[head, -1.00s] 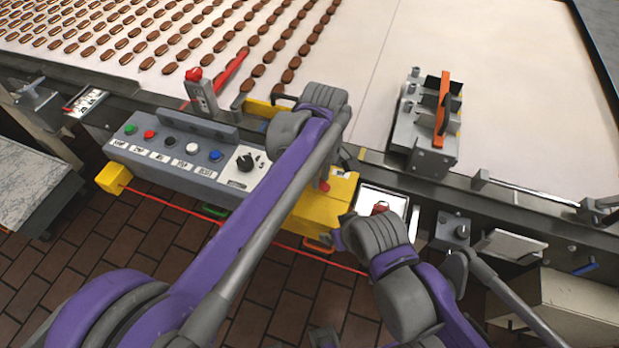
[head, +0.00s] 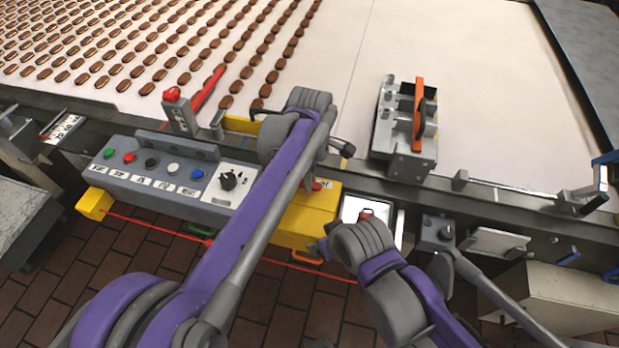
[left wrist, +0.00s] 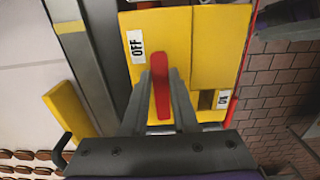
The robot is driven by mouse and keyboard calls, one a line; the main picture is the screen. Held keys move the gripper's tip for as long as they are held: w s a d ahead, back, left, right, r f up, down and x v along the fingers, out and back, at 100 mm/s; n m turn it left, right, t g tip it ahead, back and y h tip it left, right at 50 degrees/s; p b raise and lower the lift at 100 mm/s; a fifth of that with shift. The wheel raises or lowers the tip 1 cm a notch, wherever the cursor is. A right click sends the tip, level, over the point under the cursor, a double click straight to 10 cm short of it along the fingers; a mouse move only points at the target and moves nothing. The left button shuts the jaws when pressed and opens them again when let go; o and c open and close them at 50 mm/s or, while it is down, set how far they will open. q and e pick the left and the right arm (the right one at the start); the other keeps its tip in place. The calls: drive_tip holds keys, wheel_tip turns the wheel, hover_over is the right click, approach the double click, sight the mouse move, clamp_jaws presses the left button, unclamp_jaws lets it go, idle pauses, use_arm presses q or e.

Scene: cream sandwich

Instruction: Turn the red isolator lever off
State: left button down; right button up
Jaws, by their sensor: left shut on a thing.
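The red isolator lever (left wrist: 162,95) is on a yellow box, between the two fingers of my left gripper (left wrist: 160,86) in the left wrist view. The gripper is shut on it. The lever points along the picture's upright, its upper end beside the white OFF label (left wrist: 136,46). The ON label (left wrist: 223,99) is at the lower right. In the head view the yellow box (head: 300,225) is partly covered by my left arm, which hides most of the lever and the left fingers. My right gripper (head: 322,246) is low beside the box; its fingers are unclear.
A grey button panel (head: 165,178) with a black selector knob stands left of the yellow box. A red cord runs below them. A metal bracket with an orange handle (head: 418,115) stands on the conveyor's edge. Rows of brown biscuits lie on the pale belt (head: 470,60).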

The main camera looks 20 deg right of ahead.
use_arm(q)
drive_tip(key=c, duration=0.7)
unclamp_jaws()
drive_tip(key=shift+r, duration=0.1)
wheel_tip(320, 180, up, 11)
drive_tip(key=shift+f+p, duration=0.15)
drive_tip(key=shift+p, duration=0.15)
